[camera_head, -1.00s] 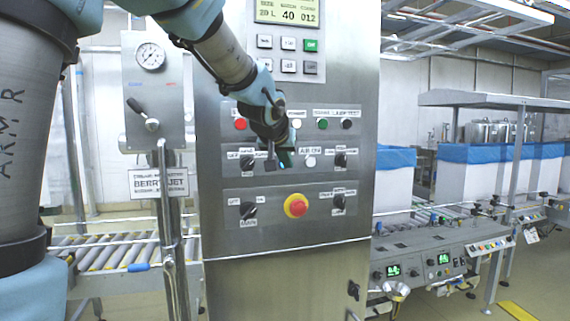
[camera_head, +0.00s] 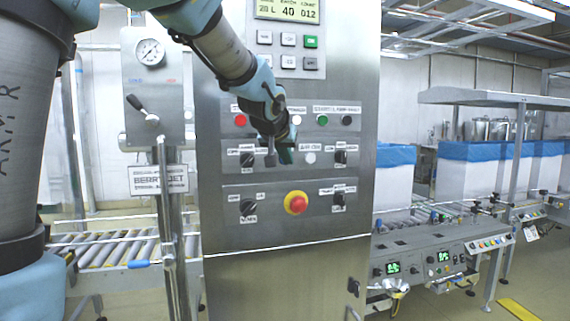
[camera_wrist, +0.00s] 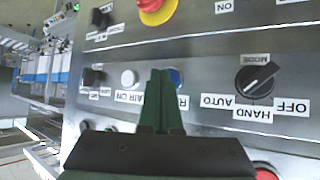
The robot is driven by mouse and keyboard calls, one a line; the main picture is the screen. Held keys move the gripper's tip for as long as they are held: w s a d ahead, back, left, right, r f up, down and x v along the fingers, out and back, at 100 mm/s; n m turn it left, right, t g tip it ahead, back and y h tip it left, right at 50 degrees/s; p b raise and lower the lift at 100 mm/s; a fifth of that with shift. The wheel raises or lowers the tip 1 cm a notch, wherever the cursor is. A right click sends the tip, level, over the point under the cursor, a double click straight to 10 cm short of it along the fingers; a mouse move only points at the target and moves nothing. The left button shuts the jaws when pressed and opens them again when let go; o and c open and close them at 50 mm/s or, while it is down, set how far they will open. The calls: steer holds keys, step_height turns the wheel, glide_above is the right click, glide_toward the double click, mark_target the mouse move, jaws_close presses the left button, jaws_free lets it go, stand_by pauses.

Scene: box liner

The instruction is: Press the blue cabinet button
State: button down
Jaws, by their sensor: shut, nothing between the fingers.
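The blue button (camera_wrist: 176,77) shows in the wrist view as a small blue patch just right of my fingertips, on the grey cabinet panel. Most of it is hidden by the fingers, beside a label that is partly covered. My gripper (camera_wrist: 161,73) has its two dark green fingers together, with nothing between them. Its tips are at or just in front of the panel; I cannot tell whether they touch the button. In the head view, my gripper (camera_head: 286,156) is in front of the cabinet's middle control row and hides the blue button.
A white AIR ON button (camera_wrist: 129,78) sits left of the fingers in the wrist view, and a black HAND/AUTO/OFF knob (camera_wrist: 257,79) to the right. A red-and-yellow emergency stop (camera_head: 296,203) is below my gripper in the head view. A red button (camera_head: 240,120) is up left.

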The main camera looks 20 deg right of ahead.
steer(key=shift+s+b, duration=0.45)
steer(key=shift+s, duration=0.05)
steer(key=s+b, duration=0.1)
steer(key=b, duration=0.1)
steer(key=s+b, duration=0.1)
steer(key=s, duration=0.1)
steer(key=s+b, duration=0.2)
steer(key=shift+a+b, duration=0.35)
stand_by(0.6)
